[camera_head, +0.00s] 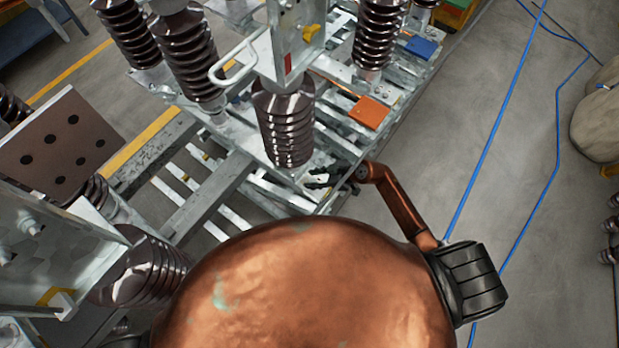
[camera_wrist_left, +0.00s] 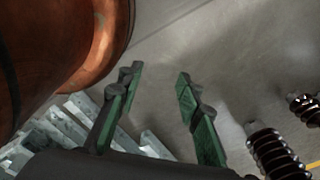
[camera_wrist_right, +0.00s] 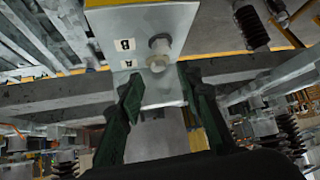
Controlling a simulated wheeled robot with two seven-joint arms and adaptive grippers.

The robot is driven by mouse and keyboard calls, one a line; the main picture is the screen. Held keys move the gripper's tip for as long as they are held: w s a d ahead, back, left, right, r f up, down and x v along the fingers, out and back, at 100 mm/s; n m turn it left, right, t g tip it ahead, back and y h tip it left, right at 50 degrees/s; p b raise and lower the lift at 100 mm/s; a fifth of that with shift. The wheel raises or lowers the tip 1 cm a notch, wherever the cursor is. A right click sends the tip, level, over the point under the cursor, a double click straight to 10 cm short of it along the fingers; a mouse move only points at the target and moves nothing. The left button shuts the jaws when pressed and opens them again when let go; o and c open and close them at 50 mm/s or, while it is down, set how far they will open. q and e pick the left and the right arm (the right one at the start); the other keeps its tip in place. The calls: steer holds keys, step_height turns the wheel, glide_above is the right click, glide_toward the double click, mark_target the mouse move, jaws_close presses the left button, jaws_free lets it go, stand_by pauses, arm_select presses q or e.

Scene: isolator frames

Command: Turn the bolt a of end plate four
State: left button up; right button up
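A pale metal plate (camera_wrist_right: 185,22) with the letters B and A shows in the right wrist view; its number is not readable. In the head view my right gripper (camera_head: 320,180) is small beside the steel frame. My left gripper (camera_wrist_left: 159,72) is open and empty.
Dark ribbed insulators (camera_head: 287,130) stand on the steel frame (camera_head: 215,190) near my right gripper. A brown holed plate (camera_head: 57,150) is at the left. Blue cables (camera_head: 512,100) cross the floor at right. Open floor (camera_wrist_left: 215,60) lies beyond my left gripper.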

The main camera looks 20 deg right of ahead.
mark_target(304, 180)
steer(key=shift+x, duration=0.8)
steer(key=shift+w+a+f, duration=0.1)
steer(key=shift+w+f, duration=0.05)
steer(key=shift+f, duration=0.2)
steer(key=c, duration=0.6)
arm_select(q)
steer(key=shift+w+d+f, duration=0.1)
steer(key=shift+w, duration=0.7)
arm_select(e)
jaws_close()
